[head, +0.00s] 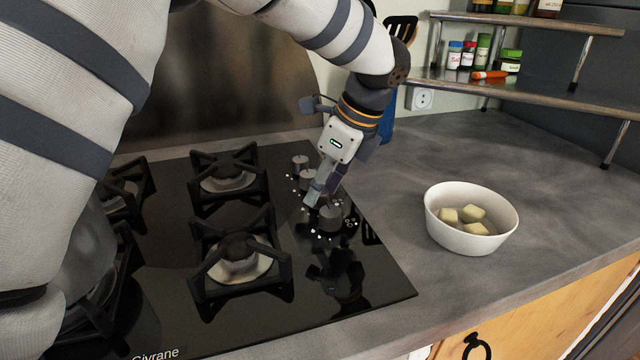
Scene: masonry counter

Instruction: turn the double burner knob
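The black glass hob (370,290) carries a group of grey round knobs on its right side. One knob (330,217) is nearest the front, and a smaller-looking one (300,163) is at the back. Another knob (307,179) lies between them, partly beside my gripper. I cannot tell which is the double burner knob. My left gripper (320,196) points down just above and behind the front knob, its fingers close together. I cannot tell whether it touches the knob or how far its fingers are apart. My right gripper is out of view.
Black pan supports (240,265) stand left of the knobs, and a metal pot (88,255) is partly hidden by my arm. A white bowl (465,240) with pale cubes sits on the grey counter to the right. A spice shelf (535,90) stands behind; counter between is clear.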

